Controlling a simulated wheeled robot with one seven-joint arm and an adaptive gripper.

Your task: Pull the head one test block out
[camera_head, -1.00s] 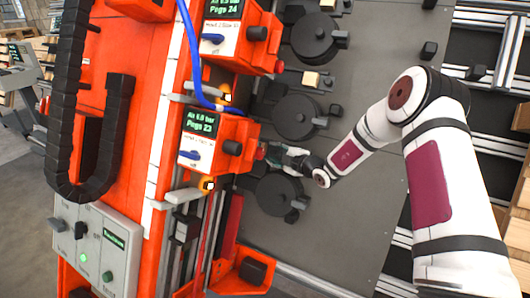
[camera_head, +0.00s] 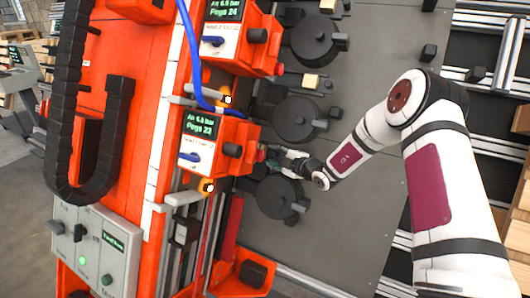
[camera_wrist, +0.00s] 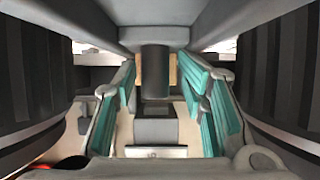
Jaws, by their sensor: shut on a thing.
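My gripper (camera_head: 266,155) reaches in from the right beside the lower orange head (camera_head: 240,132), whose screen reads Pegs 23. Its teal finger pads (camera_wrist: 215,108) show on both sides in the wrist view, shut on the test block. The wooden test block (camera_wrist: 173,72) shows as tan strips on either side of a dark cylinder (camera_wrist: 154,70) that stands in front of it and covers its middle. In the head view my gripper and the head hide this block.
Black round discs (camera_head: 296,119) stand on the grey plate (camera_head: 345,225). A blue hose (camera_head: 192,55) hangs over the heads. The lower right of the plate is clear.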

